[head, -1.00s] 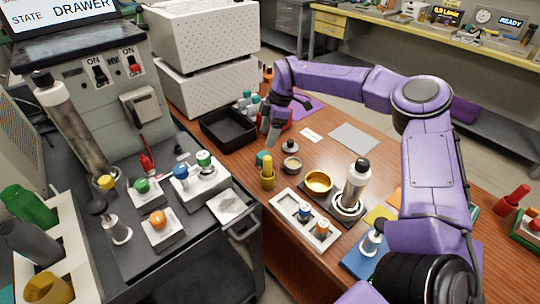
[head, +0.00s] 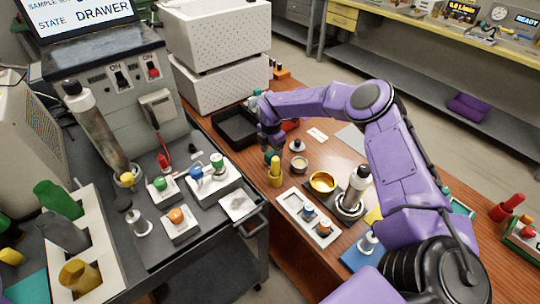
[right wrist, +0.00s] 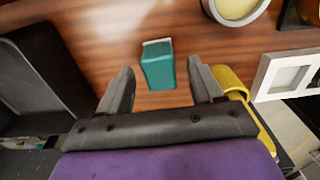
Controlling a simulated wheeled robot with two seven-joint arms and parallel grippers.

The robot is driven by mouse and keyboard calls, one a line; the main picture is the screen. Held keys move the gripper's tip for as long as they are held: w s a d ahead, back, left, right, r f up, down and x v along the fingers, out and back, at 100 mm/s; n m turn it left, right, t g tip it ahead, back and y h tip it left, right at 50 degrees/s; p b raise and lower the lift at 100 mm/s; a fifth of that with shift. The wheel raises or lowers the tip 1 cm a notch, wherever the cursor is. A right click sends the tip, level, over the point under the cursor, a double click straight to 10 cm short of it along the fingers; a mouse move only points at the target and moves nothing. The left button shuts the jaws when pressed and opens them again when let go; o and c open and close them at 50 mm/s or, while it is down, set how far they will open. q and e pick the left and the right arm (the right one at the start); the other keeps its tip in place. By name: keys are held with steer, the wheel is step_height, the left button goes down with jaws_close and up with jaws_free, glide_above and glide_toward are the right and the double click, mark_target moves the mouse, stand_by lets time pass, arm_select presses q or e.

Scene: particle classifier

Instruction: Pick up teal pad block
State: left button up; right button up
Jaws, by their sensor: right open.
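The teal pad block (right wrist: 158,65) stands on the wooden table in the right wrist view, between and just beyond my right gripper's fingertips. My right gripper (right wrist: 160,82) is open, one finger on each side of the block's line, and nothing is held. In the head view the right gripper (head: 271,150) points down at the block's place, beside the yellow cylinder, and mostly hides the block. My left gripper is not in view.
A yellow cylinder (head: 275,172) stands close to the gripper. A black tray (head: 236,128) lies behind. A round grey cup (head: 299,163), a gold bowl (head: 322,182) and a white slotted tray (head: 291,199) stand to the right and front.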

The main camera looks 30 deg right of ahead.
steer(key=shift+f, duration=0.75)
steer(key=c, duration=1.1)
steer(key=shift+o, duration=0.2)
steer(key=shift+r, duration=0.1)
